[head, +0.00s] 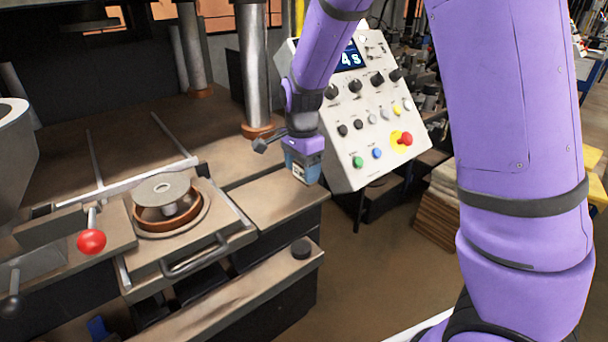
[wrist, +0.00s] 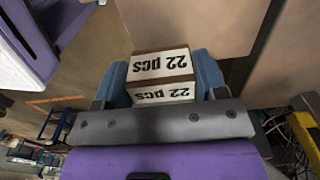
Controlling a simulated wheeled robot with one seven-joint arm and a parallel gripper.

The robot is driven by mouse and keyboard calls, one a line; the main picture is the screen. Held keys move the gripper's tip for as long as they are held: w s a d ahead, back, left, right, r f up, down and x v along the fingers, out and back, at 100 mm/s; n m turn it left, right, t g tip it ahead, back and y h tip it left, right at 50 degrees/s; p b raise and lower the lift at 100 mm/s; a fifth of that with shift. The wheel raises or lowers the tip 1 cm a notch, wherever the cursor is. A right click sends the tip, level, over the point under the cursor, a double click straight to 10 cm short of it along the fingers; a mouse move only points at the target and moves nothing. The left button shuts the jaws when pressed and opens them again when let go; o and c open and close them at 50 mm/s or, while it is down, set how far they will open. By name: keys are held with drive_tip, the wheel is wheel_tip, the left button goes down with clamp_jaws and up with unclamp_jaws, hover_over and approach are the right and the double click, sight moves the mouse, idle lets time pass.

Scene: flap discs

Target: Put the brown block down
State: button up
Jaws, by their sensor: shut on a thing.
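My gripper (head: 303,168) is at the right end of the machine's brown bed, just left of the control panel. In the wrist view its two blue fingers (wrist: 160,82) are shut on the brown block (wrist: 158,65) from both sides. The block has brown edges and white labels reading "22 pcs". In the head view only a small pale part of the block (head: 299,172) shows between the fingers. The brown ledge (head: 270,200) lies beside and below the gripper; I cannot tell whether the block touches it.
A tilted control panel (head: 350,165) with knobs and buttons stands close right of the gripper. A steel column (head: 254,70) rises behind it. A round disc fixture (head: 165,190) and red-knobbed lever (head: 91,241) are left. A black knob (head: 301,248) sits on the front rail.

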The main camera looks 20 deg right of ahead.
drive_tip(key=shift+w+d, duration=0.45)
drive_tip(key=shift+w, duration=0.35)
drive_tip(key=shift+w+d+f, duration=0.1)
drive_tip(key=shift+w+f, duration=0.1)
drive_tip(key=shift+f, duration=0.75)
drive_tip(key=shift+w+d+f, duration=0.1)
drive_tip(key=shift+w+f, duration=0.05)
drive_tip(key=shift+f, duration=0.75)
drive_tip(key=shift+f, duration=0.1)
drive_tip(key=o, duration=1)
